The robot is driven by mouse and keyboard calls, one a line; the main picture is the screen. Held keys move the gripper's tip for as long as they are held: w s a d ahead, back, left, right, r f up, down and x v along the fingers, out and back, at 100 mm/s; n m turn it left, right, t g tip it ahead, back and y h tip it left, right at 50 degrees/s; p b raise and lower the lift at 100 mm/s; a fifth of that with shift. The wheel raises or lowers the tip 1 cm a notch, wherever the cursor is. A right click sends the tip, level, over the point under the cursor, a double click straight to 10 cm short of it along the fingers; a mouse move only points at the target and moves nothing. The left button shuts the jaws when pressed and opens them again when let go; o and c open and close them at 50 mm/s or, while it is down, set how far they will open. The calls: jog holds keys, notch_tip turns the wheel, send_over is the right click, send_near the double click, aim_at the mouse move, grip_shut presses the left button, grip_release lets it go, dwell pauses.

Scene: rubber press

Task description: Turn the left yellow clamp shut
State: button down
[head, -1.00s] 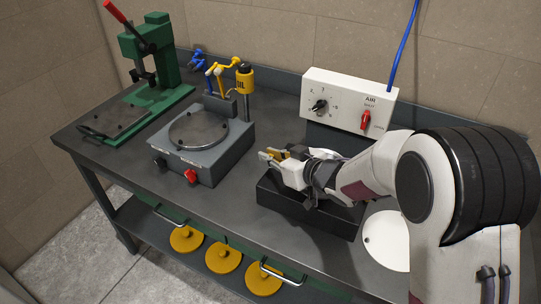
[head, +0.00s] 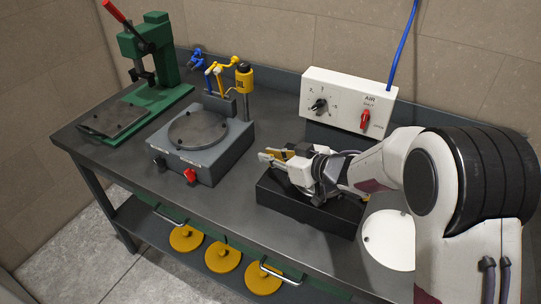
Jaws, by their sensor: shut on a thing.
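The left yellow clamp (head: 284,153) shows only in part at my gripper, above the left end of the black press block (head: 300,217). My gripper (head: 268,157) is shut on the clamp, with its fingers pointing left. My gripper and wrist hide most of the clamp, so its exact angle is hard to tell.
A grey hot plate unit (head: 205,160) with a round plate stands to the left. The white air control box (head: 348,100) is behind my arm. A white disc (head: 388,240) lies to the right. The bench between the hot plate and block is clear.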

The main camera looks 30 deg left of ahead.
jog(key=c, duration=2)
grip_release()
jog(key=shift+d+r, duration=0.1)
jog(key=shift+d, duration=0.05)
jog(key=shift+v, duration=5.85)
